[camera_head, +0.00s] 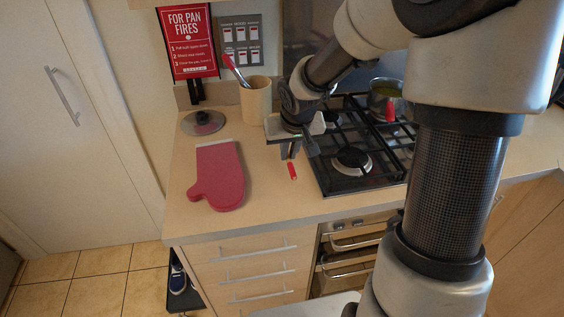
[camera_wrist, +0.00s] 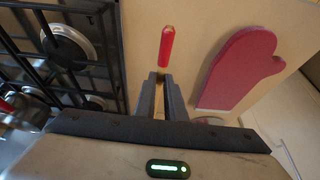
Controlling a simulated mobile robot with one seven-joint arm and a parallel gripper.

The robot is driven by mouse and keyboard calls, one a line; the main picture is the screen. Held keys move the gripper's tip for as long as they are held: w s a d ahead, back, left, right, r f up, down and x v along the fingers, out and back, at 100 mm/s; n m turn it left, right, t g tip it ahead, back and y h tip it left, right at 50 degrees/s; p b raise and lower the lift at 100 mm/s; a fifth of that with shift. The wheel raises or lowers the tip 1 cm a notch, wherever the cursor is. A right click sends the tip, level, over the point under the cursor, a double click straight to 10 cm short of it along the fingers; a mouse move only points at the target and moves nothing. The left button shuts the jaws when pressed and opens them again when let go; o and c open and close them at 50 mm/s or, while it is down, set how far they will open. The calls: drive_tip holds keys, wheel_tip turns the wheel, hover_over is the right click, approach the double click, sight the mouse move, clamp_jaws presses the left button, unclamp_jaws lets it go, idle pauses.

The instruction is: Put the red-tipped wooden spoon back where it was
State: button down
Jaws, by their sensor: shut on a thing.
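My gripper (camera_head: 290,153) is over the counter, between the red oven mitt and the hob. It is shut on the red-tipped wooden spoon (camera_head: 292,171), whose red end points down below the fingers. In the wrist view the red end of the spoon (camera_wrist: 166,50) sticks out past my fingertips (camera_wrist: 163,77). I cannot tell whether the red end touches the counter. A tan utensil jar (camera_head: 256,100) stands at the back of the counter, left of my gripper, with a red-handled utensil (camera_head: 237,72) leaning in it.
A red oven mitt (camera_head: 216,176) lies on the counter; it also shows in the wrist view (camera_wrist: 236,70). A round lid (camera_head: 203,123) lies behind it. The black hob (camera_head: 352,160) is to the right, with a pot (camera_head: 384,98) on it. The counter front is clear.

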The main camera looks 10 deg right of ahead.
sight(289, 163)
drive_tip(key=f, duration=0.1)
drive_tip(key=f+b, duration=0.1)
drive_tip(key=f, duration=0.3)
drive_tip(key=shift+s, duration=0.25)
wheel_tip(289, 163, down, 4)
drive_tip(key=shift+w+f+b, duration=0.1)
drive_tip(key=shift+b, duration=0.85)
drive_tip(key=c, duration=2.3)
unclamp_jaws()
drive_tip(key=o, duration=0.5)
